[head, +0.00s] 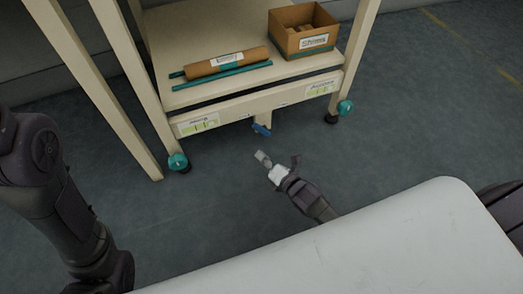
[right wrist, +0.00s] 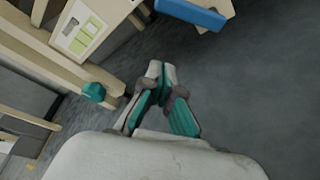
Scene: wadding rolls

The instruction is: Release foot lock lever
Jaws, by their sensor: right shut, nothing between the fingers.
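The foot lock lever (head: 262,129) is a small blue pedal on a beige bracket under the front middle of the cart's lower rail. It also shows as a blue bar at the top of the right wrist view (right wrist: 192,14). My right gripper (head: 262,157) is in front of and below the lever in the head view, apart from it. In the right wrist view the fingers (right wrist: 161,72) are closed together and empty, with a gap between them and the blue lever. My left arm shows at the left, but its gripper is out of view.
The beige cart (head: 300,92) has teal-hubbed casters (head: 178,163) at its front corners. Its shelf carries a brown roll (head: 226,62), teal rods (head: 218,77) and an open cardboard box (head: 302,30). My white base fills the lower right. Grey floor in front is clear.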

